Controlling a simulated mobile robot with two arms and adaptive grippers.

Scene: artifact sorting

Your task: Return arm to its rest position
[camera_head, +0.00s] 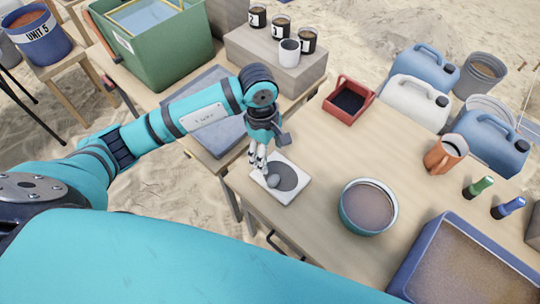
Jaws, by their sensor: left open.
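My left arm reaches in from the left, over the near left part of the wooden table (325,145). My left gripper (259,168) points down, open, at a white square pad (292,197) with a dark grey disc (286,176). A small grey rounded lump (273,181) lies on the pad, right beside the fingertips. I cannot tell whether the fingers touch it. My right gripper is not in view.
A blue tray of sand (405,272) is at lower right. A green bin (120,62) stands upper left.

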